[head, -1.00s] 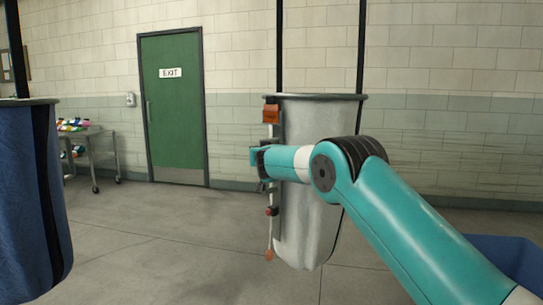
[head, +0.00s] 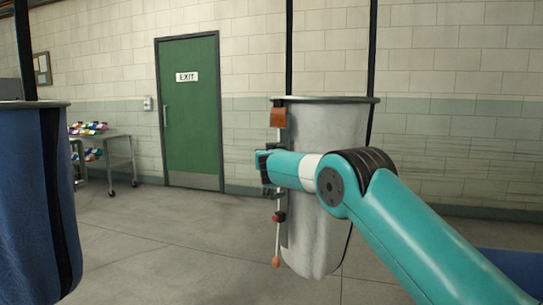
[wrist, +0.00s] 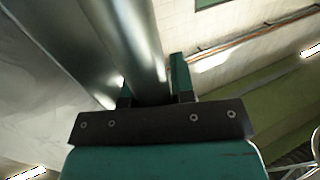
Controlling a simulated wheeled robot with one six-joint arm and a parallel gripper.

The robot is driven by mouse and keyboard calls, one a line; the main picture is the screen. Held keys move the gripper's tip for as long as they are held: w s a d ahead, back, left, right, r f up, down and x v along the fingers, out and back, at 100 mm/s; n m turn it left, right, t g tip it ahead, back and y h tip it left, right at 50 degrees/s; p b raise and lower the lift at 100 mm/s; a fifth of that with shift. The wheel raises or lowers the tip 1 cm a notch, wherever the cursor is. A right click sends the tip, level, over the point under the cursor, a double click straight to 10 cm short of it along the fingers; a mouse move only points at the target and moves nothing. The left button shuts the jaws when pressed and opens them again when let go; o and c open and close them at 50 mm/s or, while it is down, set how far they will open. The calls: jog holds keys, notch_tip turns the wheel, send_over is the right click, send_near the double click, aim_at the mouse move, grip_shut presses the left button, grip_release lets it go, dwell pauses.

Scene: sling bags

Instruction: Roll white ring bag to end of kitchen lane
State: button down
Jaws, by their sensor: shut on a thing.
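The white ring bag (head: 335,125) hangs from two dark straps in the middle of the head view, with a dark rim around its open top. A thin upright rod (head: 278,240) with an orange block at its top and a red piece lower down runs along its left side. My gripper (head: 264,172) is at that left side, at about mid-height. In the wrist view my gripper (wrist: 153,85) is shut around a shiny metal bar (wrist: 138,45). The pale bag wall (wrist: 40,90) fills the left there. My arm hides part of the bag.
A blue bag (head: 30,200) hangs close at the left. A cart (head: 120,150) with colourful items stands behind it, beside a green exit door (head: 190,120). Something blue (head: 515,262) shows at the lower right. Open grey floor (head: 170,240) lies between the bags.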

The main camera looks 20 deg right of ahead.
jog(key=c, duration=1)
grip_release()
jog(key=shift+w+a, duration=0.1)
jog(key=shift+a, duration=0.7)
jog(key=shift+o, duration=0.2)
jog(key=shift+d, duration=0.3)
jog(key=shift+d+f, duration=0.1)
jog(key=s+a+b, duration=0.3)
jog(key=s+b, duration=0.1)
jog(key=s, duration=1.3)
jog(key=shift+a, duration=0.15)
jog(key=shift+s, duration=0.1)
